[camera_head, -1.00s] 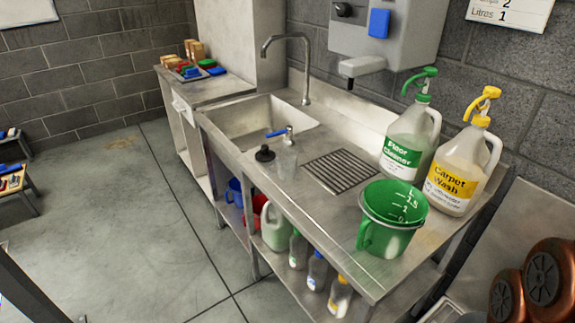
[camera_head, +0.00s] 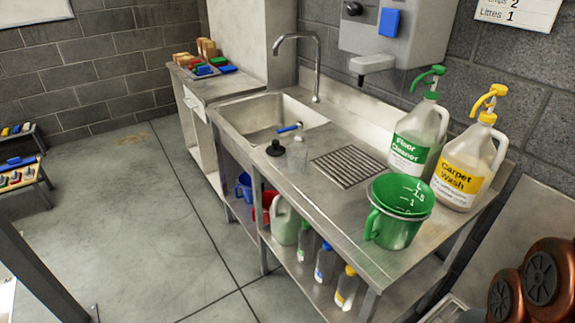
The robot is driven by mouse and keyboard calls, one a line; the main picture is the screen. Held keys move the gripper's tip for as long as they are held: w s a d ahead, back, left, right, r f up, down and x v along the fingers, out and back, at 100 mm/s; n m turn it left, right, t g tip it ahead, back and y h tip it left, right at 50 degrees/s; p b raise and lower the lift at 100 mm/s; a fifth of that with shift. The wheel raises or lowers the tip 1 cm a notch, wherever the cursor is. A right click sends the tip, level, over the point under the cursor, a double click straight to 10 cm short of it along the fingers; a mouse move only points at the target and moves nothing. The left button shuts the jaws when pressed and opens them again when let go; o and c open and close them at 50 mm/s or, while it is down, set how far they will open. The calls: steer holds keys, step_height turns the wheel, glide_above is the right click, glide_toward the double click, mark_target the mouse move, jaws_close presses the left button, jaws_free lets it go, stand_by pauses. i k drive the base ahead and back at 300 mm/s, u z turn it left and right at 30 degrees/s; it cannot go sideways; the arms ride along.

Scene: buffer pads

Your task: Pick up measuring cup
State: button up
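The measuring cup (camera_head: 398,233) is a green jug with white level marks inside and a handle on its left side. It stands upright on the steel sink counter (camera_head: 325,213), near the counter's front right corner. Nothing is touching it that I can see. My gripper and arm are not in view.
A floor cleaner jug (camera_head: 414,142) and a carpet wash jug (camera_head: 462,178) stand behind the cup. A clear spray bottle (camera_head: 297,153) and a black plug (camera_head: 275,148) sit by the sink (camera_head: 262,118). Several bottles fill the lower shelf.

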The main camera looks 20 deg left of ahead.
mark_target(296, 153)
steer(key=u, duration=0.55)
steer(key=k, duration=1.2)
steer(key=u, duration=1.35)
steer(key=i, duration=2)
steer(key=z, duration=0.85)
steer(key=i, duration=0.45)
steer(key=z, duration=0.4)
